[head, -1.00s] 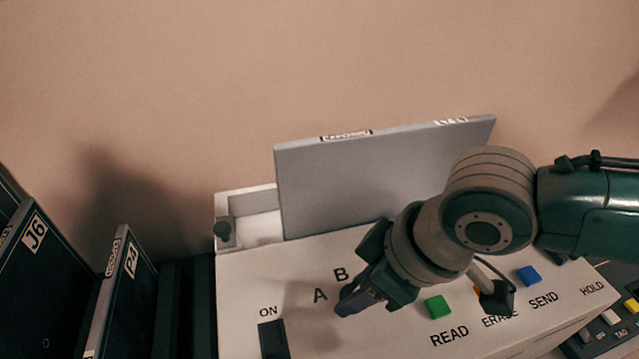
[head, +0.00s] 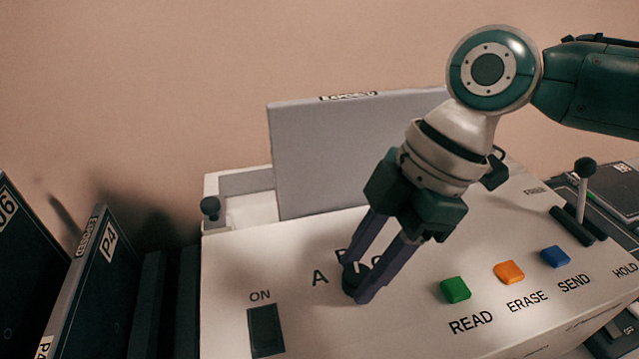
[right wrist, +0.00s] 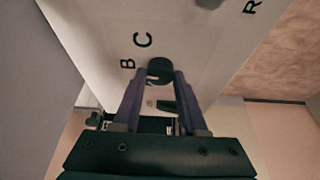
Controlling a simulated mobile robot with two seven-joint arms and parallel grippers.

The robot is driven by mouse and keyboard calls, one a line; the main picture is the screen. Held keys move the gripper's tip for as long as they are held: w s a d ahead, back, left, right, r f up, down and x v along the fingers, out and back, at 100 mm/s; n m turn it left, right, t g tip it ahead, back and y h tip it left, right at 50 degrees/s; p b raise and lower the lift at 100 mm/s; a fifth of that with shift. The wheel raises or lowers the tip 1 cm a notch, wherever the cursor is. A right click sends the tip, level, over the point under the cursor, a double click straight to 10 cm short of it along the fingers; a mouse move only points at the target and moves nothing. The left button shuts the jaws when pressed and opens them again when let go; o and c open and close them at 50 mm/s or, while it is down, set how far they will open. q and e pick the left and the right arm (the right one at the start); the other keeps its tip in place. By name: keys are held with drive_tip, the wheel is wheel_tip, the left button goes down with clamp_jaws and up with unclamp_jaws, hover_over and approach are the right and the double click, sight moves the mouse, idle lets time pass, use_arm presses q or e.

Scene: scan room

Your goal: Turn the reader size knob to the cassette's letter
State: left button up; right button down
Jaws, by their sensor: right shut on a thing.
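The reader (head: 225,300) is a white box with a dark size knob (head: 353,278) on its top. Letters A, B and C stand around the knob, with B and C partly hidden by my fingers in the head view. My right gripper (head: 365,285) points down and is shut on the knob. The knob (right wrist: 160,68) also shows between the fingertips in the right wrist view, close to B and C. Its pointer direction is not clear. A grey cassette (head: 350,150) stands upright in the slot at the reader's back. Its top-edge label is too small to read. My left gripper is not in view.
Green READ (head: 455,290), orange ERASE (head: 509,271) and blue SEND (head: 555,257) buttons lie right of the knob. A dark ON switch (head: 266,330) is at left. A lever (head: 583,185) stands at right. Dark cassettes, one marked P4 (head: 95,275), stand at far left.

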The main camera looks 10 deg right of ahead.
drive_tip(key=shift+n+g+b, duration=0.3)
drive_tip(key=shift+n+b, duration=0.15)
drive_tip(key=shift+n, duration=0.15)
drive_tip(key=shift+c, duration=2.2)
unclamp_jaws()
drive_tip(key=shift+r, duration=0.1)
drive_tip(key=v, duration=0.9)
drive_tip(key=shift+r, duration=0.35)
